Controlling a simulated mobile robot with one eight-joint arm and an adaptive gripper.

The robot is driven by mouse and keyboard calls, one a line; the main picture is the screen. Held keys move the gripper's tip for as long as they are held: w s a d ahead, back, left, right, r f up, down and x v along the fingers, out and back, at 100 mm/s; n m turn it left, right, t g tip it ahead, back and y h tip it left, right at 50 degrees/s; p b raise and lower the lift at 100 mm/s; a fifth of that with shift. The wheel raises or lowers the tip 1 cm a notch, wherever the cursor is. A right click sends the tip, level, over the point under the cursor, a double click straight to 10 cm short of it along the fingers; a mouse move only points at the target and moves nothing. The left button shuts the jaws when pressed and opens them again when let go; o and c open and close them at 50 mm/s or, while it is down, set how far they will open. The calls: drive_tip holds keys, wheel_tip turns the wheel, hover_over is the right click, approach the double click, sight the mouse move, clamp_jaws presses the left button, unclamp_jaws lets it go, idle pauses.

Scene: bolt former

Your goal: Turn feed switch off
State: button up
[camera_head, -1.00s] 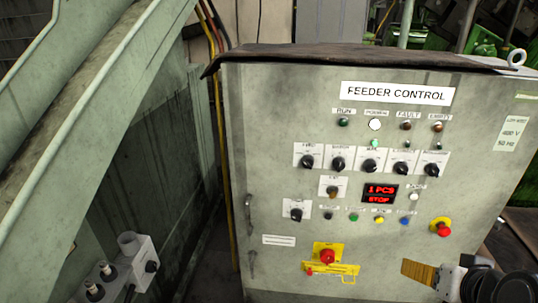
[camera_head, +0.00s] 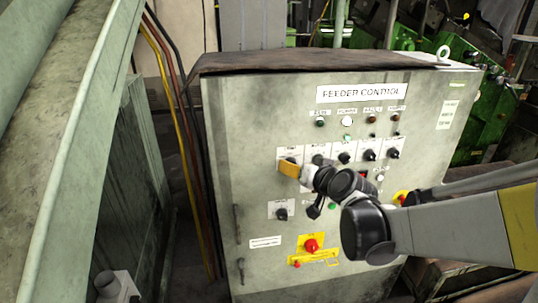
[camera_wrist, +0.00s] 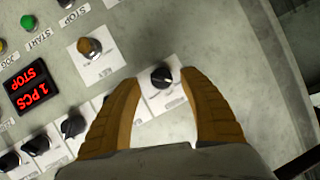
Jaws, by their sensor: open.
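The feeder control cabinet (camera_head: 225,110) has a row of several black rotary knobs below its lamps. My gripper (camera_head: 289,168) is in front of the left end of this row in the head view, hiding the leftmost knob there. In the wrist view my gripper (camera_wrist: 159,82) is open, one orange finger on either side of a black rotary knob (camera_wrist: 161,76) on a white plate. It appears to be the end knob of the row; its label is not readable. I cannot tell whether the fingers touch it.
An orange-brown knob (camera_wrist: 89,47) sits near the left finger. A red button (camera_head: 312,245) on a yellow plate is lower on the panel. A green-grey machine frame (camera_head: 80,110) stands left.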

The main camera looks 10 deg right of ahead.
drive_tip(key=shift+x, duration=1.2)
drive_tip(key=shift+a+r, duration=0.1)
clamp_jaws()
drive_tip(key=shift+b, duration=0.3)
drive_tip(key=m+y+b, duration=0.1)
drive_tip(key=m+y, duration=0.1)
drive_tip(key=m, duration=0.1)
drive_tip(key=shift+t, duration=0.3)
drive_tip(key=shift+m+t+y+b, duration=0.4)
drive_tip(key=shift+m+y+b, duration=0.55)
drive_tip(key=shift+m, duration=0.75)
